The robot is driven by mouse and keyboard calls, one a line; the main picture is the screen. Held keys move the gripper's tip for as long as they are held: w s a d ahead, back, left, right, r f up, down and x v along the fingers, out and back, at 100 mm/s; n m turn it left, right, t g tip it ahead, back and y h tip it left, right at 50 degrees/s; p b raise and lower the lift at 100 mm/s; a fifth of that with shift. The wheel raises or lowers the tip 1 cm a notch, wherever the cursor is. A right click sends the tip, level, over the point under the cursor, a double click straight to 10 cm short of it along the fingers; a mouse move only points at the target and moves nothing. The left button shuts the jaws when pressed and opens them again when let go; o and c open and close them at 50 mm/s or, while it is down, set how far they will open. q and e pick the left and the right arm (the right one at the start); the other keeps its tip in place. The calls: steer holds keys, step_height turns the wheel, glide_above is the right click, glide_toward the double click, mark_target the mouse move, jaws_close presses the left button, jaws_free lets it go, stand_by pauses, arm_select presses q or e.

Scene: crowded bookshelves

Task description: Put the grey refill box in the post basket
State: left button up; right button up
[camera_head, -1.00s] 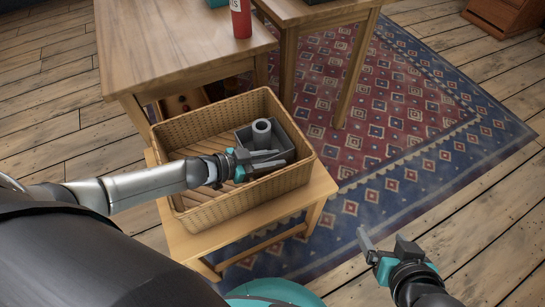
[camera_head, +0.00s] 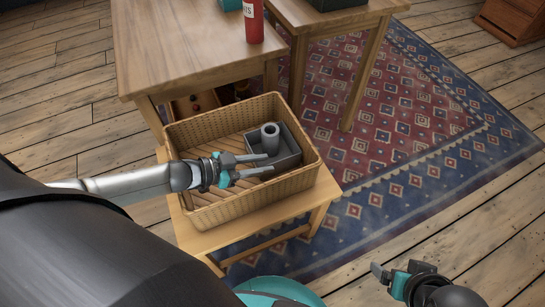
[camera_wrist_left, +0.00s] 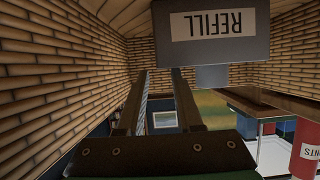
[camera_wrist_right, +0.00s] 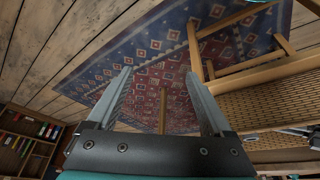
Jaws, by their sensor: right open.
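The grey refill box (camera_head: 288,152), an open-topped box with a round tube standing up from it, sits inside the wicker post basket (camera_head: 205,217), towards its right end. In the left wrist view its face with the REFILL label (camera_wrist_left: 212,45) shows upside down, beyond my fingertips. My left gripper (camera_head: 270,162) is open over the basket, with its fingers apart and their tips close to the box's left side. The box's underside is hidden. My right gripper (camera_head: 382,273) is open and empty, away from the basket; its spread fingers show in the right wrist view (camera_wrist_right: 165,85).
The basket stands on a low wooden stand (camera_head: 207,240). A wooden table (camera_head: 185,50) with a red can (camera_head: 254,22) stands behind it. Another table (camera_head: 325,15) stands at the back. A patterned rug (camera_head: 400,130) covers open floor to the right.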

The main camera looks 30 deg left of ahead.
arm_select(q)
steer(key=shift+v, duration=0.8)
arm_select(e)
steer(key=shift+f, duration=0.9)
arm_select(q)
steer(key=shift+p, duration=0.3)
arm_select(e)
steer(key=shift+f, duration=0.1)
